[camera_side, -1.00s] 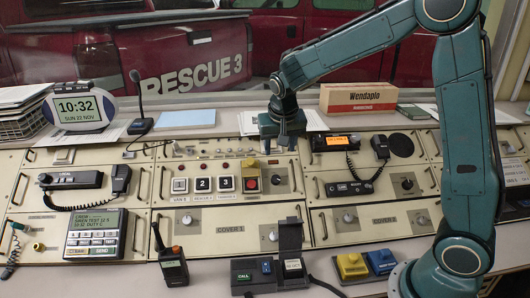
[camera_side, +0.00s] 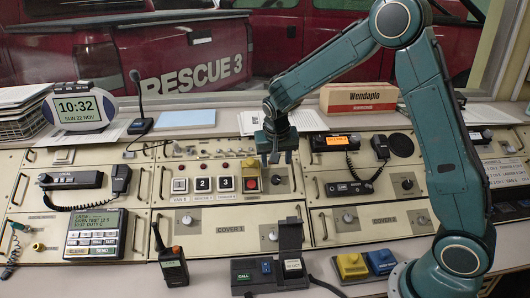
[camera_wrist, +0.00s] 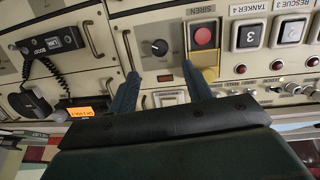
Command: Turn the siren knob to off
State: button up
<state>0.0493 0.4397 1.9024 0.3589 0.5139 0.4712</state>
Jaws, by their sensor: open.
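The black siren knob (camera_side: 277,179) sits on the upper middle panel, just right of a red button. In the wrist view the round knob (camera_wrist: 159,46) shows a light pointer mark, and the SIREN label stands by the red button beside it. My gripper (camera_side: 275,163) is open and empty, pointing down just above and behind the knob in the side view. In the wrist view the fingertips (camera_wrist: 160,69) are spread, with the knob beyond them, roughly centred between. No contact shows, and the exact height gap is hard to tell.
The red button (camera_wrist: 205,37) with its raised yellow cover (camera_side: 250,164) stands close beside the knob. A panel handle (camera_side: 295,178) is to the right. A radio microphone (camera_side: 379,146) and coiled cord are farther right.

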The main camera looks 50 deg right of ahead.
aim_at(276, 179)
jog(key=x, duration=0.9)
jog(key=shift+w+f, duration=0.1)
jog(key=shift+f, duration=0.1)
jog(key=c, duration=1)
